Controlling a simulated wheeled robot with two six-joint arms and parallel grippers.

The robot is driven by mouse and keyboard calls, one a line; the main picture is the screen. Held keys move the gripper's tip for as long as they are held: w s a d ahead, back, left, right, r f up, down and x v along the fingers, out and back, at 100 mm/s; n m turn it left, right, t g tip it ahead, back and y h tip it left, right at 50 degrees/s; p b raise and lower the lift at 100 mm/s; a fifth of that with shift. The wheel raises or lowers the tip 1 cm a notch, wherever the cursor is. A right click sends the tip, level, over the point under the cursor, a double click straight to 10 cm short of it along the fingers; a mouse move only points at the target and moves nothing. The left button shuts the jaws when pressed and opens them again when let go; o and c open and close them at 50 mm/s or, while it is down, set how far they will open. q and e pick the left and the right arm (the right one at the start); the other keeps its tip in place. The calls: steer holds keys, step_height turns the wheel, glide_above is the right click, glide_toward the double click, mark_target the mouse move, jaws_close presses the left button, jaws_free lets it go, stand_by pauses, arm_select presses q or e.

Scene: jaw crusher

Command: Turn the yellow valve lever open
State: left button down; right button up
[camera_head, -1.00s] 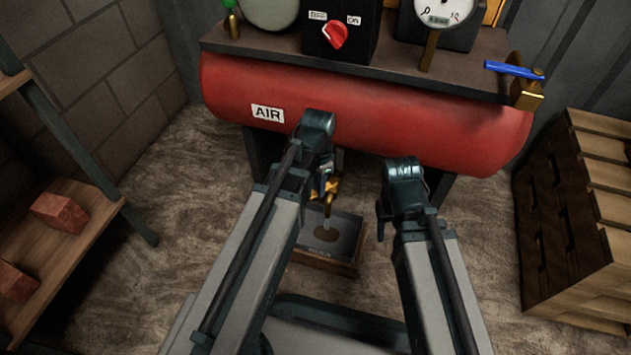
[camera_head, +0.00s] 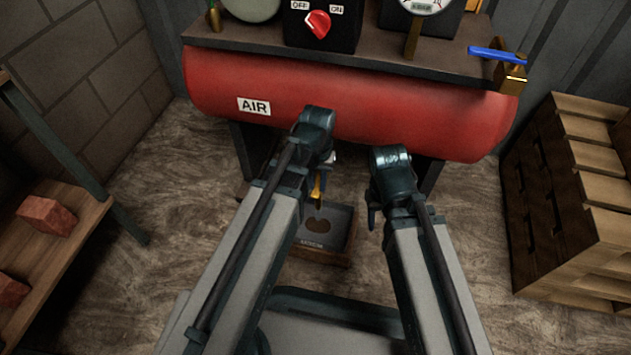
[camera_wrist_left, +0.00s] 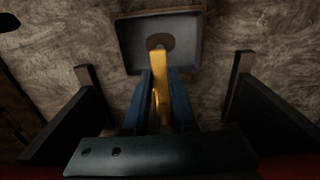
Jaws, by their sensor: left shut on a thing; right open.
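The yellow valve lever (camera_wrist_left: 160,85) shows in the left wrist view, pointing away over the tray, between the two blue fingers of my left gripper (camera_wrist_left: 158,100). The fingers are shut on it. In the head view only a small yellow piece of the lever (camera_head: 317,187) shows below the red tank, beside my left gripper (camera_head: 323,178); my left arm hides most of the rest. My right gripper (camera_head: 372,217) is open and empty, to the right of the lever and apart from it. The valve body itself is hidden.
The red air tank (camera_head: 430,118) hangs just beyond both arms. A shallow tray (camera_head: 330,258) sits on the floor below. A blue-handled valve (camera_head: 497,54) is at the tank's right end. Wooden pallets (camera_head: 580,160) stand right; a brick shelf (camera_head: 75,250) stands left.

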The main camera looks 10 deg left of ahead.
mark_target(318, 188)
arm_select(q)
steer(key=shift+d, duration=0.1)
stand_by(0.4)
steer(key=c, duration=0.7)
jaws_free()
steer(key=shift+r, duration=0.1)
step_height(318, 188, up, 14)
steer(key=p, duration=1.3)
steer(key=shift+f+p, duration=0.2)
steer(key=shift+p, duration=0.2)
steer(key=s+d+m+y, duration=0.1)
steer(key=s+d+m, duration=0.2)
steer(key=s+d, duration=0.35)
steer(key=r+p, duration=1.2)
steer(key=s+r+p, duration=0.1)
steer(key=r+p, duration=2.5)
steer(key=shift+s+a, duration=0.35)
steer(key=shift+s, duration=0.05)
